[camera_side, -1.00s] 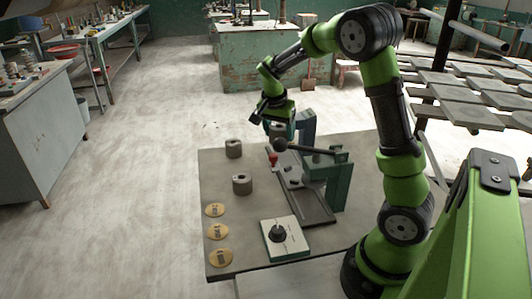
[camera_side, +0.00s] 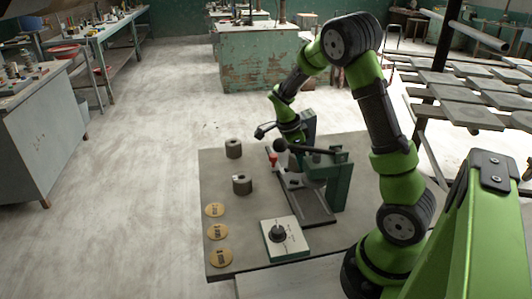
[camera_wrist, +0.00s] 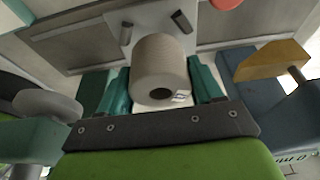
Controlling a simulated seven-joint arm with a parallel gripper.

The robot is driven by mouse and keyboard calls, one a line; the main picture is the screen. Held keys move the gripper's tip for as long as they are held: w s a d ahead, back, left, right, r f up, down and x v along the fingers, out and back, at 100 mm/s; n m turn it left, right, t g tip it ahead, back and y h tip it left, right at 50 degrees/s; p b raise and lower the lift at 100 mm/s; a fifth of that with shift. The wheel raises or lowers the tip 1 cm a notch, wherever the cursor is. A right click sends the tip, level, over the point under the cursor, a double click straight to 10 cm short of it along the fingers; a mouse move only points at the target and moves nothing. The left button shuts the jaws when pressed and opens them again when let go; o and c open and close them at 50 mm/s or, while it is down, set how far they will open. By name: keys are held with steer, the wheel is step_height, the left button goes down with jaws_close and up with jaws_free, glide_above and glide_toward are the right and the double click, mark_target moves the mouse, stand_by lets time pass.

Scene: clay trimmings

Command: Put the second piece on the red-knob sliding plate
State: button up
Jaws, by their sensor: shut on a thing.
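My gripper (camera_wrist: 158,92) is shut on a grey clay cylinder (camera_wrist: 160,62) with a dark hole in its end and a small printed mark. The teal fingers sit on either side of it. The light sliding plate (camera_wrist: 150,18), with two dark stops, lies just beyond the cylinder in the wrist view; I cannot tell whether they touch. The red knob (camera_side: 272,160) is at the plate's left end in the side view. There my gripper (camera_side: 286,150) is low over that end, partly hidden by the press's lever.
Two more grey cylinders (camera_side: 233,148) (camera_side: 242,184) stand on the table (camera_side: 225,165) to the left. Several round labelled discs (camera_side: 217,231) lie along its left edge. A dial box (camera_side: 284,240) is at the front. The green press (camera_side: 338,185) stands close right of my gripper.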

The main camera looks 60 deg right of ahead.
steer(key=shift+f, duration=1.35)
steer(key=shift+f, duration=0.15)
steer(key=o, duration=1.2)
steer(key=shift+o, duration=0.2)
steer(key=v, duration=1.2)
